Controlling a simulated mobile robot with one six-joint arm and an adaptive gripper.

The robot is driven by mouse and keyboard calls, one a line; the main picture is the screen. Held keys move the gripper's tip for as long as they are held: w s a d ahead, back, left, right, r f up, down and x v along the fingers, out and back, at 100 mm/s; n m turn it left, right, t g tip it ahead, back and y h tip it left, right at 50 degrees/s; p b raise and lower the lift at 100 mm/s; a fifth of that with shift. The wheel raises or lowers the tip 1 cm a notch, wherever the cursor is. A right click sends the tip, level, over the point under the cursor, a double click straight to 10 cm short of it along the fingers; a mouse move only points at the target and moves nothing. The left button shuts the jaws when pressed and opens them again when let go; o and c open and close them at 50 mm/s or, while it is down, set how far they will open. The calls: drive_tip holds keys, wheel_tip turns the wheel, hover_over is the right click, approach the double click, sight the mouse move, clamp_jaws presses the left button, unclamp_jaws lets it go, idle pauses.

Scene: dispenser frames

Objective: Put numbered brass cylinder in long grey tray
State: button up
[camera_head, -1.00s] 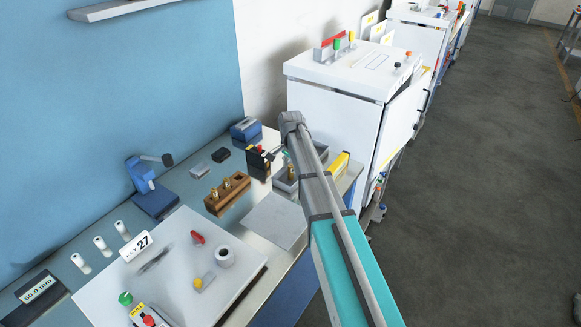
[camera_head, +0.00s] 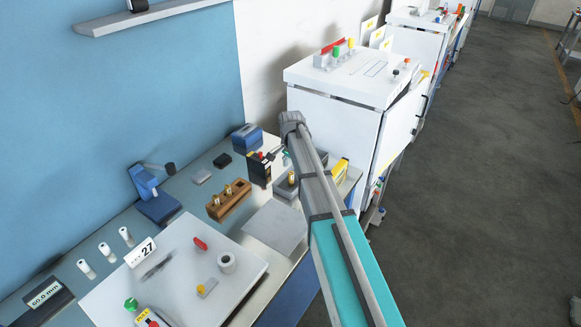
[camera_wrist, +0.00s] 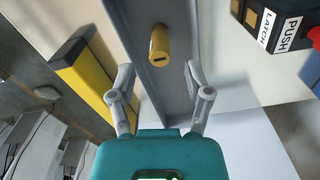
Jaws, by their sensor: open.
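A brass cylinder (camera_wrist: 159,44) with a dark mark on it is inside the long grey tray (camera_wrist: 182,100) in the wrist view. In the head view the brass cylinder (camera_head: 291,177) stands upright in the grey tray (camera_head: 284,192), which my arm partly covers. My gripper (camera_wrist: 158,72) is open and empty, its two fingers spread to either side of the tray's near part. The cylinder lies ahead, between the lines of the fingers, with no visible contact. In the head view the gripper is mostly hidden behind my arm.
A wooden block (camera_head: 232,204) holds more brass cylinders. A black box (camera_wrist: 291,22) labelled PUSH and LATCH stands right of the tray in the wrist view; a yellow-faced block (camera_wrist: 99,88) stands left. A bare grey plate (camera_head: 275,227) lies in front of the tray.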

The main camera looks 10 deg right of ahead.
sight(291, 172)
wheel_tip(291, 172, up, 9)
drive_tip(key=p, duration=0.8)
drive_tip(key=shift+f, duration=0.1)
idle(0.6)
drive_tip(key=s+n, duration=1.1)
drive_tip(key=s, duration=1.6)
drive_tip(key=shift+s+a, duration=0.1)
